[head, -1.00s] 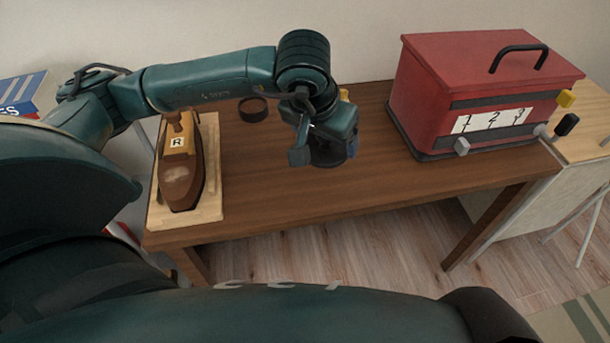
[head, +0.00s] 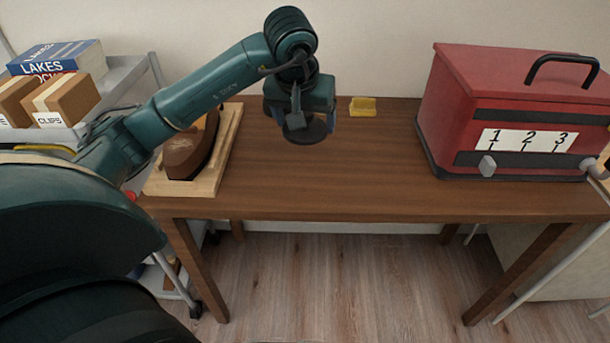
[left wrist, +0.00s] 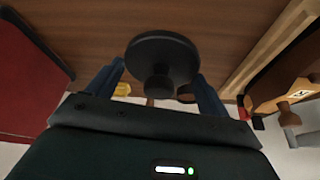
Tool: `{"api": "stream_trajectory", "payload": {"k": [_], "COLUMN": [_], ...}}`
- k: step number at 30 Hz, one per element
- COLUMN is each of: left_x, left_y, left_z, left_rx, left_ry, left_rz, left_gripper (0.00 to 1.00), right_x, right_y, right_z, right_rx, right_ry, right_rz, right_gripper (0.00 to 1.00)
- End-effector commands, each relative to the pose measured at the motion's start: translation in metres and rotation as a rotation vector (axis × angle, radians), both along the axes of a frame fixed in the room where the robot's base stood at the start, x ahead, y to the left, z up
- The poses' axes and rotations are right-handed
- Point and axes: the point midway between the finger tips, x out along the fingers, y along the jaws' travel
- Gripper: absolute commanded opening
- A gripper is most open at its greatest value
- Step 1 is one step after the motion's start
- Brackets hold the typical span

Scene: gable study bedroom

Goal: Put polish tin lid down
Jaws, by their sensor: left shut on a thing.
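The polish tin lid is a dark round disc (head: 306,131) under my left gripper (head: 301,112), above the table. In the left wrist view the lid (left wrist: 162,52) sits between the two blue fingers of my left gripper (left wrist: 158,82), with a dark knob on its near side. The gripper is shut on it. A dark round thing (left wrist: 186,94) shows partly behind the lid in the left wrist view; I cannot tell for sure that it is the tin. In the head view the tin is hidden. My right gripper is not in view.
A brown shoe form (head: 187,155) lies on a wooden board (head: 228,140) at the table's left. A yellow piece (head: 363,106) stands at the back. A red box (head: 500,105) numbered 1 to 3 stands at the right. The brown table (head: 380,170) is clear between.

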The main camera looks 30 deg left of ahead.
Motion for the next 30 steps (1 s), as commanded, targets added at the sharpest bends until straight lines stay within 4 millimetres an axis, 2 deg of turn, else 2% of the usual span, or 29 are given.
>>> {"api": "stream_trajectory", "payload": {"k": [1,6,13,18,30], "left_x": [-0.001,-0.001,-0.001,-0.001,0.000], "left_y": [0.001,0.000,0.000,-0.001,0.000], "left_z": [-0.014,-0.043,-0.061,-0.086,-0.093], "left_rx": [-0.001,-0.001,0.000,-0.002,0.000], "left_ry": [0.007,0.005,0.003,0.004,0.000], "left_rz": [0.002,-0.001,0.000,-0.001,-0.001], "left_gripper": [0.57,0.57,0.57,0.57,0.57], "right_x": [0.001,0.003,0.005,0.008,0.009], "right_y": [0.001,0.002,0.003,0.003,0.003], "right_z": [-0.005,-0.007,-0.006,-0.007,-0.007], "right_rx": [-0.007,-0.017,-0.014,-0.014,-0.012], "right_ry": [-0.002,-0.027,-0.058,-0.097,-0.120], "right_rz": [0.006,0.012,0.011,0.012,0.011], "right_gripper": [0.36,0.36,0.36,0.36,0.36]}}
